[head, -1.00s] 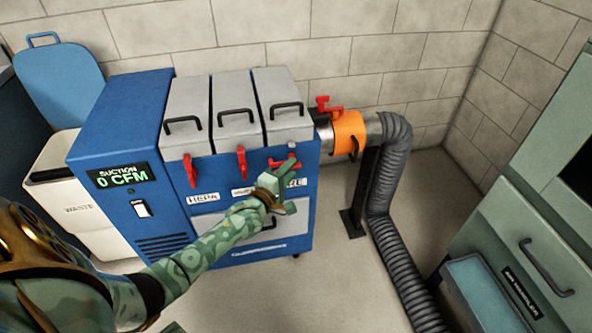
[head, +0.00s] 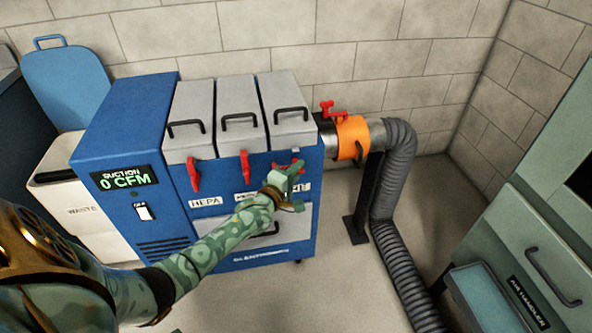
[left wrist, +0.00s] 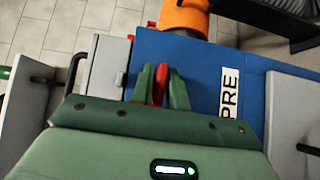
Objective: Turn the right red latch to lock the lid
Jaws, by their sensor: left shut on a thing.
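The blue suction unit (head: 130,124) has three grey lids on top, each with a black handle. The right lid (head: 286,100) is down. Its red latch (head: 299,161) lies roughly sideways in the head view and is partly covered by my left gripper (head: 288,175). In the left wrist view, the red latch (left wrist: 160,84) sits between the two green fingers of my left gripper (left wrist: 160,90), which is shut on it. The left red latch (head: 193,174) and middle red latch (head: 245,165) hang straight down. My right gripper is out of view.
An orange collar (head: 352,138) with a red clamp joins the unit to a grey hose (head: 398,180) on the right. A white waste bin (head: 80,190) stands at left. A green cabinet (head: 530,220) stands at right. Floor is clear in front of the unit.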

